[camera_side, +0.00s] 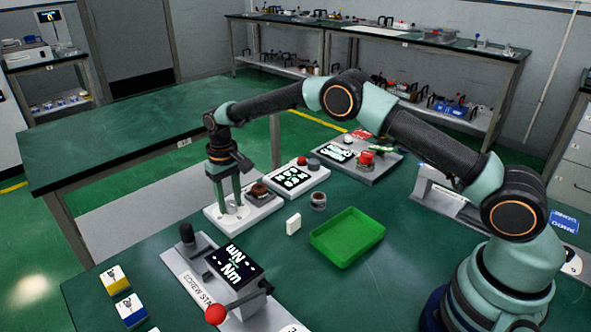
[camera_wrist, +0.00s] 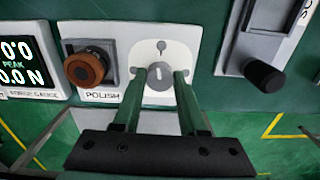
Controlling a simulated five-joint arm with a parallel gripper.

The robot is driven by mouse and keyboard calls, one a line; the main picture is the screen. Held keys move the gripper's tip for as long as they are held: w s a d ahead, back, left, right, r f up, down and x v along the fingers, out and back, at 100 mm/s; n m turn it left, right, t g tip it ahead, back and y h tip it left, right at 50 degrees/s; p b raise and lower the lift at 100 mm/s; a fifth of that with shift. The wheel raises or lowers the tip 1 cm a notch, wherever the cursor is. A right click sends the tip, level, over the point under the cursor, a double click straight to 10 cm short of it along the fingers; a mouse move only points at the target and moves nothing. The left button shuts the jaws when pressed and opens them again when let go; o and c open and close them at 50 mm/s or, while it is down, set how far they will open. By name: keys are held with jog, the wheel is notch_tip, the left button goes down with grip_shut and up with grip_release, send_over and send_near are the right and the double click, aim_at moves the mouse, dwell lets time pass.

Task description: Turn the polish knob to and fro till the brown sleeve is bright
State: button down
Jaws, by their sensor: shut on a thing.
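The polish unit is a white panel (camera_wrist: 186,32) marked POLISH, and it also shows in the side view (camera_side: 222,222). Its grey knob (camera_wrist: 159,77) sits between the two green fingers of my gripper (camera_wrist: 159,75), which is shut on it. In the side view my gripper (camera_side: 230,207) points straight down onto the panel; the knob is mostly hidden there by the fingers. The brown sleeve (camera_wrist: 86,68) sits in a dark square holder left of the knob, apart from my gripper. It looks dull brown; in the side view it (camera_side: 261,190) is right of the fingers.
A force gauge (camera_side: 292,179) stands behind the panel. A small white block (camera_side: 293,224), a grey ringed part (camera_side: 318,201) and an empty green tray (camera_side: 347,238) lie to the right. A lever station with a red ball (camera_side: 215,314) stands in front.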

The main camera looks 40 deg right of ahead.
aim_at(230, 204)
jog(key=shift+m, duration=0.7)
jog(key=shift+c, duration=2.2)
grip_release()
jog(key=shift+r, duration=0.15)
notch_tip(230, 204, up, 12)
jog(key=shift+m, duration=0.3)
